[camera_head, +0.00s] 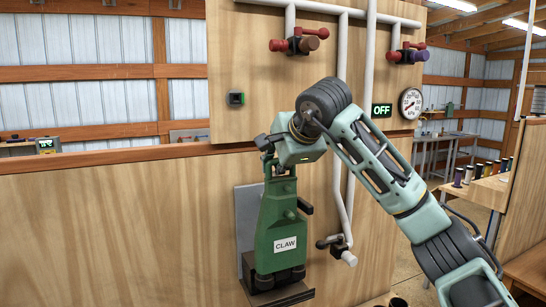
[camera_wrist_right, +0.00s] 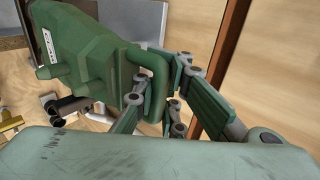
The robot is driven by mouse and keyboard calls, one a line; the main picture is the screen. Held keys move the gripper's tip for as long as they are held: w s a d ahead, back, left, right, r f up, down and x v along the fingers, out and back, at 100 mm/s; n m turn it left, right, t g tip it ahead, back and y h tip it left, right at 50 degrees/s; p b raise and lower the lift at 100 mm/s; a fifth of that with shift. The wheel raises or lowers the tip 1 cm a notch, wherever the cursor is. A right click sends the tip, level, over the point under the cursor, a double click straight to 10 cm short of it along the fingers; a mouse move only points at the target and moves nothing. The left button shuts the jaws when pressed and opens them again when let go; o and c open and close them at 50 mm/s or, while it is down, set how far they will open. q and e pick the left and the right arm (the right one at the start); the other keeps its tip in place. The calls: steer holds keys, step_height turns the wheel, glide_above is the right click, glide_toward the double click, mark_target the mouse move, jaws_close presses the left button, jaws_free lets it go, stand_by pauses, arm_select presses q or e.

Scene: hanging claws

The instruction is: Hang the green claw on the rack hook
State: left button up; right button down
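The green claw (camera_head: 282,232), with a white CLAW label, is upright in front of a grey metal plate (camera_head: 246,215) on the wooden wall. Its lower end is just over a black ledge (camera_head: 282,296); I cannot tell if it rests there. My right gripper (camera_head: 268,158) is at its top. In the right wrist view, the right gripper's fingers (camera_wrist_right: 160,88) close around the handle of the green claw (camera_wrist_right: 88,58). A dark bracket (camera_head: 305,207) shows beside the claw; I cannot make out the rack hook. My left gripper is not in view.
A white pipe with a lower valve (camera_head: 341,248) runs down just right of the claw. Red-handled valves (camera_head: 298,42), an OFF sign (camera_head: 381,111) and a gauge (camera_head: 411,103) are on the panel above. A bench with spools (camera_head: 485,190) stands at right.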

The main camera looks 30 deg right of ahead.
steer(key=shift+w+d+r, duration=0.3)
steer(key=shift+w+r, duration=0.15)
steer(key=shift+r, duration=0.1)
steer(key=shift+s, duration=0.2)
steer(key=shift+f+b, duration=0.6)
steer(key=shift+f, duration=0.3)
steer(key=shift+w, duration=0.1)
